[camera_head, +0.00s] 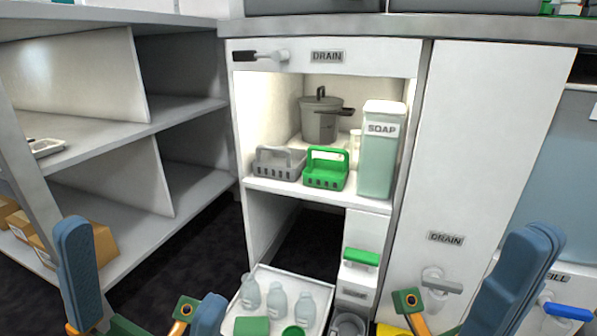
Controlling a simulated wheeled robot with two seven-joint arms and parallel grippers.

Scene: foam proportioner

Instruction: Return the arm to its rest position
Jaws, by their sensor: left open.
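My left gripper (142,285) is at the lower left, its blue fingers spread apart with nothing seen between them. My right gripper (520,270) is at the lower right; only one long blue finger shows clearly, so its opening is unclear. Both are in front of the open cabinet and appear apart from its contents. The lower parts of both arms are cut off by the bottom edge.
A pulled-out white tray (262,278) with several bottles lies low between the grippers. The cabinet shelf (290,190) holds a grey pot (319,122), grey basket (279,163), green basket (326,170) and soap container (378,160). A blue-handled valve (567,312) is at right.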

